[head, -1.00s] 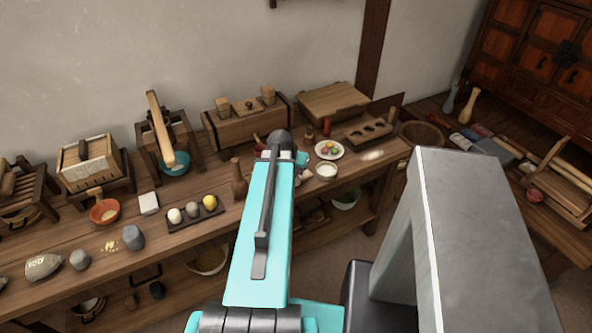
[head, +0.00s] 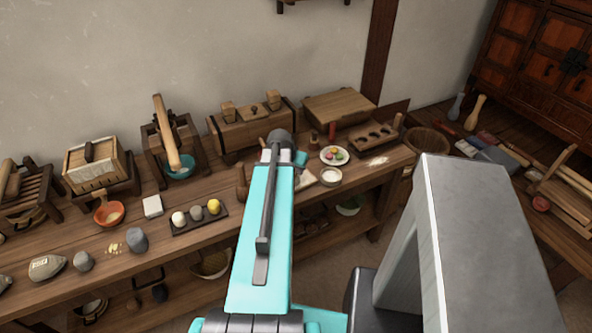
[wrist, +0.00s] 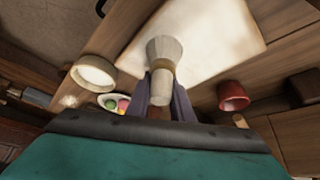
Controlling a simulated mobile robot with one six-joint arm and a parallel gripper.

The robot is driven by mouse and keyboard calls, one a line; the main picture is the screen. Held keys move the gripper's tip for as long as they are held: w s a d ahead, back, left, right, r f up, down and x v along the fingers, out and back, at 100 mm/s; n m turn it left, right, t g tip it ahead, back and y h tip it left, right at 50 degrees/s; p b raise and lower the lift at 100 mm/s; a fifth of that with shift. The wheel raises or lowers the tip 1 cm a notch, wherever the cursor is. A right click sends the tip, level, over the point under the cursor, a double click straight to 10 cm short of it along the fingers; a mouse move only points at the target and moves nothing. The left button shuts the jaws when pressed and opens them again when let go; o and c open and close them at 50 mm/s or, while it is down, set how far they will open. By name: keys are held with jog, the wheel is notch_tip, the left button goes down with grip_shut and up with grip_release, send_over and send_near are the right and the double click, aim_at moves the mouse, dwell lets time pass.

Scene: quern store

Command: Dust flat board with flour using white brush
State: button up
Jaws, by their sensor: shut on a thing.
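My gripper (wrist: 163,98) is shut on the white brush (wrist: 164,50), with its pale handle between the dark fingers and its flared bristle end pointing away over the board. The flat board (wrist: 215,42) lies beneath and beyond the brush in the wrist view, with whitish, powdery-looking patches on its pale surface. I cannot tell whether the bristles touch it. A round bowl of white flour (wrist: 95,73) stands left of the board; it also shows in the head view (head: 330,177). My arm hides the gripper, brush and most of the board in the head view.
A red cup (wrist: 233,96) stands right of the brush. A plate with coloured balls (head: 334,155) sits behind the flour bowl. A dark tray of several round pieces (head: 197,215) lies left of my arm. A wooden mould (head: 355,143) and loose white powder (head: 378,161) are to the right.

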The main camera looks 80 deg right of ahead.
jog(key=shift+w+d, duration=1.05)
jog(key=shift+w+d+f, duration=0.1)
jog(key=shift+w+d+b, duration=0.3)
jog(key=shift+w+d, duration=0.75)
jog(key=shift+d, duration=0.05)
jog(key=shift+w+d, duration=1.15)
jog(key=shift+w, duration=0.05)
jog(key=shift+s, duration=0.1)
jog(key=shift+s+d, duration=0.75)
jog(key=shift+d, duration=0.1)
